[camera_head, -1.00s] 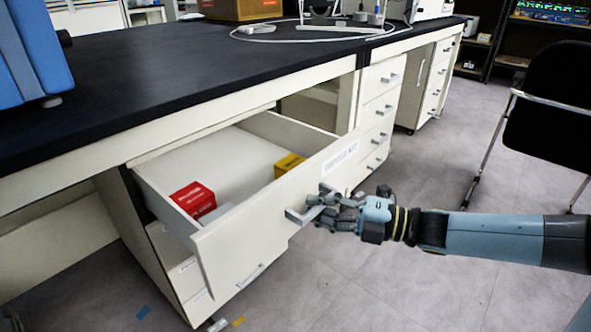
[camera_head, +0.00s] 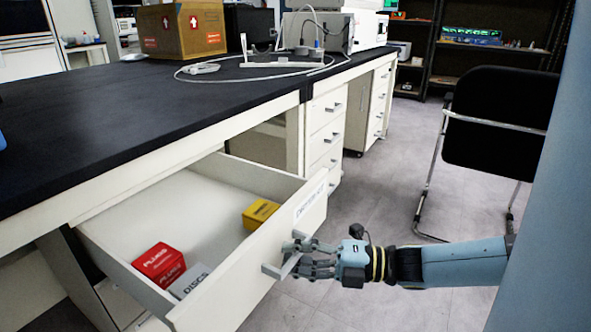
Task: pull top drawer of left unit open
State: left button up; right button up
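The top drawer (camera_head: 251,262) of the left unit is white, has a label on its front, and stands well out from under the black bench top. Inside it lie a red box (camera_head: 158,262), a white box marked DISCS (camera_head: 189,281) and a yellow box (camera_head: 260,213). My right gripper (camera_head: 299,257) comes in from the right, its fingers around the grey drawer handle (camera_head: 273,270) and seemingly shut on it. The fingers hide part of the handle. My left gripper is not in view.
The black bench top (camera_head: 110,125) runs along the left and back, with a cardboard box (camera_head: 180,30) on it. Another drawer unit (camera_head: 325,135) stands farther back. A black chair (camera_head: 500,120) stands at the right. Grey floor (camera_head: 395,190) is clear between bench and chair.

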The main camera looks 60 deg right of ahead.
jog(key=shift+o, duration=1.2)
jog(key=v, duration=1.2)
